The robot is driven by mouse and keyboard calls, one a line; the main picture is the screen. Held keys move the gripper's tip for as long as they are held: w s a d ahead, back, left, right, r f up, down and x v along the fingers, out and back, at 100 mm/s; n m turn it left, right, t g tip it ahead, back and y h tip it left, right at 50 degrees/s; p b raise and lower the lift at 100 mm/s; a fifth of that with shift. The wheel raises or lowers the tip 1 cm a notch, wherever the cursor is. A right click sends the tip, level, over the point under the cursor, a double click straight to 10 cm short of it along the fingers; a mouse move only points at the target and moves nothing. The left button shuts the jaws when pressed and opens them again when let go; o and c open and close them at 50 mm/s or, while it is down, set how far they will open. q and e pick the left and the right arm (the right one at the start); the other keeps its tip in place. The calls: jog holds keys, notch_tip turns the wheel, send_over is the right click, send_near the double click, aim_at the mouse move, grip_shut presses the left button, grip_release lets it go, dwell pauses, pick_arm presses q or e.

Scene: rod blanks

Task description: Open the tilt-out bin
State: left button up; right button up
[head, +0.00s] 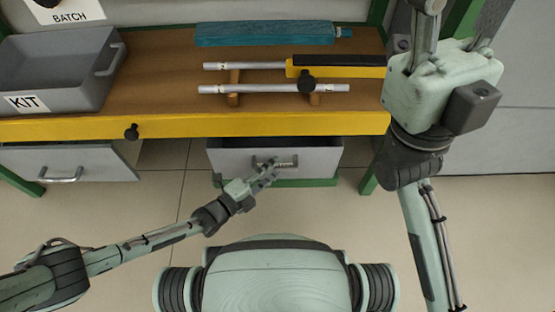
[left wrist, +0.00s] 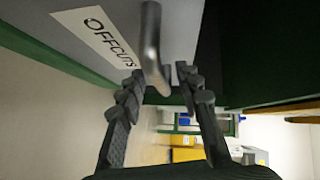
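The tilt-out bin (head: 315,162) is a grey front panel below the bench, with a dark gap along its top edge. I cannot tell how far it leans out. Its metal bar handle (head: 288,163) also shows in the left wrist view (left wrist: 151,45), beside an OFFCUTS label (left wrist: 105,37). My left gripper (head: 268,172) is at the handle. In the left wrist view its fingers (left wrist: 161,80) stand on either side of the bar's end, with a small gap on the right.
A grey KIT tray (head: 62,100) sits on the bench (head: 170,75) at left. Metal rods (head: 235,89) lie on wooden supports, near a blue-green block (head: 265,34). Another drawer (head: 95,165) hangs below left, and a black knob (head: 131,132) is on the yellow bench edge. Open floor lies in front.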

pick_arm(q)
jog(key=shift+w+d, duration=0.2)
jog(key=shift+d, duration=0.1)
jog(key=shift+c, duration=0.4)
grip_shut()
